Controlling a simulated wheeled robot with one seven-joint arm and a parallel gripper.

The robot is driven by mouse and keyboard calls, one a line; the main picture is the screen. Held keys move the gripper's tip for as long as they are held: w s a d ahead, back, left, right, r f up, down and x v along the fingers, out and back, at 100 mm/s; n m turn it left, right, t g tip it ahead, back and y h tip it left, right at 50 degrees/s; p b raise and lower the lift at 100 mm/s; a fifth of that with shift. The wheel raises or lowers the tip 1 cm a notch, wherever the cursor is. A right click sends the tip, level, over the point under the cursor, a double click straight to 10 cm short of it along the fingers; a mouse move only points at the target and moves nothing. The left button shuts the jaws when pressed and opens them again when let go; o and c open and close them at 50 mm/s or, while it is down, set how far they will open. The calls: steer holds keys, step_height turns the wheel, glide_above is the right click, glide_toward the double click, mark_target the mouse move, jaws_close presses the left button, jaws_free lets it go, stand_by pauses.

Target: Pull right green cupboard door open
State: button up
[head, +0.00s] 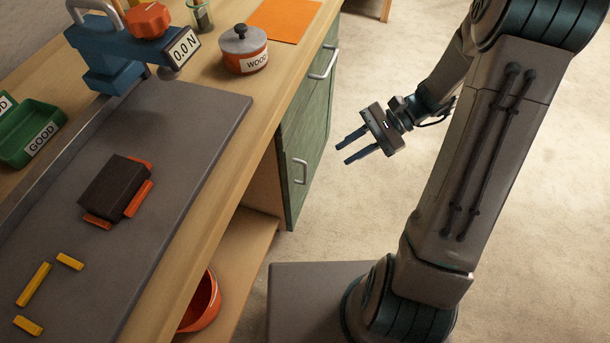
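The green cupboard front (316,122) is on the side of the wooden workbench, right of centre in the head view. A small upright metal handle (300,171) sits on its lower part near the left edge, and a longer bar handle (325,64) sits higher up. The door looks shut, flush with the bench side. My gripper (341,151) is to the right of the small handle, clear of it. Its two dark fingers point left toward the cupboard, spread apart with nothing between them. The far part of the cupboard front is seen only at a steep slant.
The bench top (225,95) carries a blue force gauge (105,55), a lidded pot (243,50), an orange sheet (284,18), green bins (32,135) and a dark block (115,188). An open shelf (240,250) holds a red bowl (204,303). The floor (345,215) beside the cupboard is clear.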

steer(key=w+d+f+m+t+y+b, duration=0.1)
steer(key=w+f+m+t+y+b, duration=0.15)
steer(key=f, duration=0.45)
steer(key=w+d+f+m+t+y+b, duration=0.1)
steer(key=w+f+m+t+y+b, duration=0.2)
steer(key=f, duration=0.5)
steer(key=w+d+f+m+t+y+b, duration=0.1)
steer(key=w+d+f+m+b, duration=0.15)
steer(key=f+b, duration=0.35)
steer(key=m+b, duration=0.1)
steer(key=b, duration=0.1)
glide_above(306, 182)
steer(key=shift+w+a+f, duration=0.1)
steer(key=shift+w+f, duration=0.2)
steer(key=shift+f, duration=0.15)
jaws_close()
